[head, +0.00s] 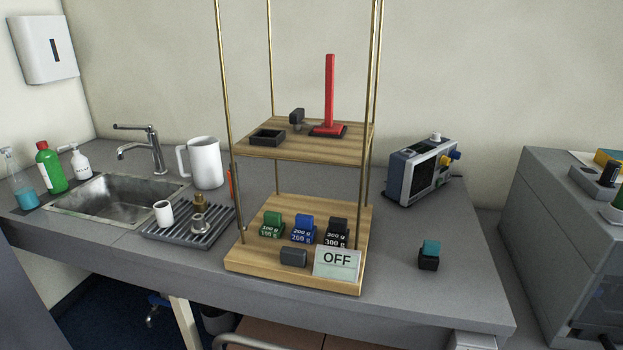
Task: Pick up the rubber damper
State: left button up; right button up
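No part is labelled as the rubber damper, so I cannot tell for certain which it is. A plain dark grey block with rounded edges (293,257) lies at the front of the lower wooden shelf (250,262), left of the OFF sign (337,264). A small black block with a teal top (429,256) sits alone on the grey bench to the right. A dark knob-like part (297,119) is on the upper wooden shelf (258,151), beside a shallow black tray (267,138). Neither of my grippers is in view.
Brass rods frame the shelves. Green (272,224), blue (304,229) and black (337,232) weights stand behind the block. A red post (329,95) stands above. A drain rack (188,234) and sink (115,195) are left; an instrument (420,171) is behind right. The right front bench is mostly clear.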

aim_at(428, 255)
jog(key=l+u, duration=0.2)
jog(key=l, duration=0.35)
jog(key=l+u, duration=0.2)
jog(key=l, duration=0.3)
jog(key=k+l+u, duration=0.15)
jog(key=l, duration=0.4)
jog(key=l+u, duration=0.2)
jog(key=l, duration=0.35)
jog(key=k+l+u, duration=0.2)
jog(key=l, duration=0.3)
jog(key=i+l, duration=0.15)
jog(key=i, duration=0.3)
jog(key=u, duration=0.05)
